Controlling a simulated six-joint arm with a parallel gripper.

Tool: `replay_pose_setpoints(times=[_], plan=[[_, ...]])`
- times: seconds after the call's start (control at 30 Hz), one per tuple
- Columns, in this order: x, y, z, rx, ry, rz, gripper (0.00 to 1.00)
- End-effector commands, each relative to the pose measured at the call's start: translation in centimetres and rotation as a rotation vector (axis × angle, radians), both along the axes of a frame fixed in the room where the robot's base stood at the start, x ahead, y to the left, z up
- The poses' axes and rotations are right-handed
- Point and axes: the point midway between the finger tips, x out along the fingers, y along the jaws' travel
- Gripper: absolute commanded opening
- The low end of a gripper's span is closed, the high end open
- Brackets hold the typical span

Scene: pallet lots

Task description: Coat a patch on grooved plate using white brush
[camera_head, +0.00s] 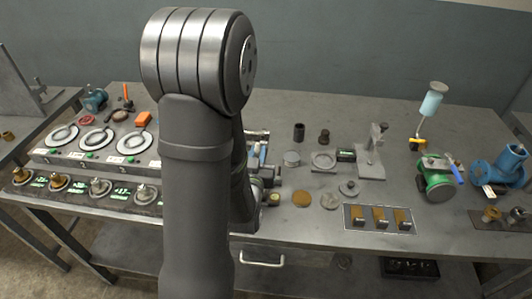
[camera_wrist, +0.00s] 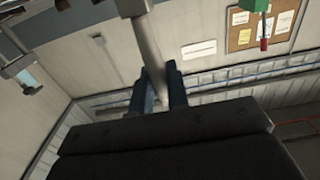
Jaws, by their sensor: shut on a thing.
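My gripper (camera_wrist: 158,88) shows in the wrist view as two blue fingers shut on a pale rod (camera_wrist: 146,50). I cannot tell for certain which piece is the grooved plate. Small round discs lie on the bench to the right of my arm, one brown (camera_head: 302,199) and one grey (camera_head: 330,201).
A tray (camera_head: 348,225) with three brown blocks lies at the bench front. A grey stand (camera_head: 371,165) is behind it. A green machine (camera_head: 437,183) and a blue pump (camera_head: 503,168) stand at right. The back right centre is fairly clear.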

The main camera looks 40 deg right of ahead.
Motion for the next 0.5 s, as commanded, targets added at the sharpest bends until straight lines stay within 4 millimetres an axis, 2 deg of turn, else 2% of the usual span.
replay_pose_setpoints(times=[0.5], plan=[[3.4, 3.5, 0.0, 0.001, 0.001, 0.004, 0.0]])
